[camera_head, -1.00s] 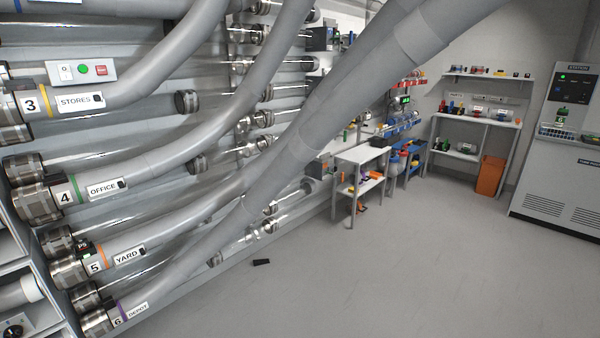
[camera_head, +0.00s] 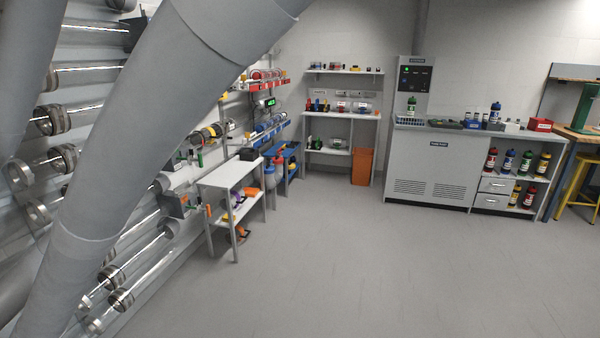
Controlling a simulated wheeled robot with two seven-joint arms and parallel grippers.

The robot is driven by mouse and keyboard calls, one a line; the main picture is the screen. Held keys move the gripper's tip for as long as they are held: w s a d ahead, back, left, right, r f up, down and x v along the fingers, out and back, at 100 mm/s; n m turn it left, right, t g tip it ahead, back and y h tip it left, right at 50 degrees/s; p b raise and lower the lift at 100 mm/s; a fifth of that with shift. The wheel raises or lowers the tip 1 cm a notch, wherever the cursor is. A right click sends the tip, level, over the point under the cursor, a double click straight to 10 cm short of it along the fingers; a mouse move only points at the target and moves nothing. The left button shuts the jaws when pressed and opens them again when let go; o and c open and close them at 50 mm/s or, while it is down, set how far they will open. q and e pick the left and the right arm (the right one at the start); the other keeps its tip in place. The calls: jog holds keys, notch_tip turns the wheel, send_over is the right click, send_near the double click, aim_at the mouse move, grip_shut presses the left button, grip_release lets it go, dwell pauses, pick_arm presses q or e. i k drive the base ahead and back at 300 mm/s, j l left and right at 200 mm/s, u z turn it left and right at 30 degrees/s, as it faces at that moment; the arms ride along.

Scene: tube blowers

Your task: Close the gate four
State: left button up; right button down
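The gate four, with its number and label, is not in view now. The left side shows part of the tube wall, with clear tubes (camera_head: 88,69) and metal couplings (camera_head: 121,300). No number plates are readable on this part. A thick grey tube (camera_head: 140,130) crosses in front of the wall and hides much of it. Neither of my grippers is in view.
A white side table (camera_head: 231,174) stands by the wall. Farther back are an orange bin (camera_head: 362,166), a grey cabinet (camera_head: 425,175) with bottles on top, and a yellow stool (camera_head: 580,180) at the right. The middle floor (camera_head: 350,265) is clear.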

aim_at(189, 159)
jog(key=i+z, duration=0.25)
jog(key=i, duration=1)
jog(key=i+j+u, duration=0.15)
jog(key=i+u, duration=0.75)
jog(key=i+l+u, duration=0.3)
jog(key=i+u, duration=0.15)
jog(key=i, duration=0.05)
